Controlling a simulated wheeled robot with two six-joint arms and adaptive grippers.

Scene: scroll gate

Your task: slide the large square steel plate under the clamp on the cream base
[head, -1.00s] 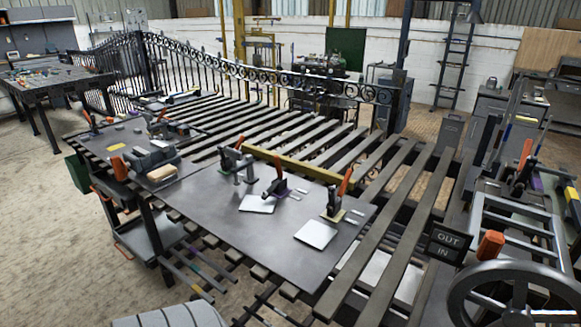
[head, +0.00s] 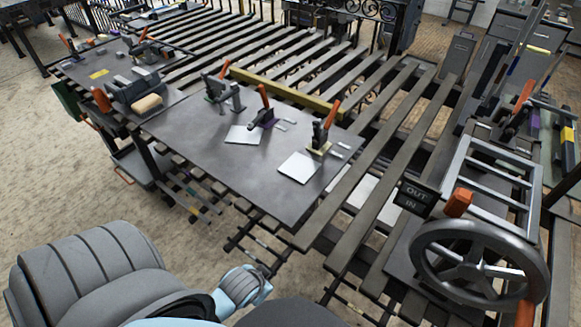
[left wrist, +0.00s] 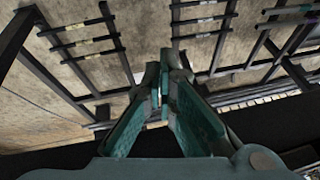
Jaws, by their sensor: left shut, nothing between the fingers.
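Two pale square steel plates lie flat on the dark worktable. The right one (head: 298,168) looks larger and lies just in front of the clamp (head: 322,133) on the cream base (head: 318,150), apart from it. The clamp's orange handle is raised. The other plate (head: 242,134) lies in front of the clamp on the purple base (head: 263,117). My left gripper (left wrist: 160,82) is shut and empty in the left wrist view, over the floor and dark rails. My grey left arm shows at the lower left of the head view, away from the plates.
The worktable (head: 190,125) is clear in front of the plates. Another orange-handled clamp (head: 220,95) stands at its back left. Small pale strips (head: 345,146) lie beside the clamps. A yellow beam (head: 285,93) runs behind. A handwheel (head: 480,262) and OUT/IN sign (head: 416,198) stand right.

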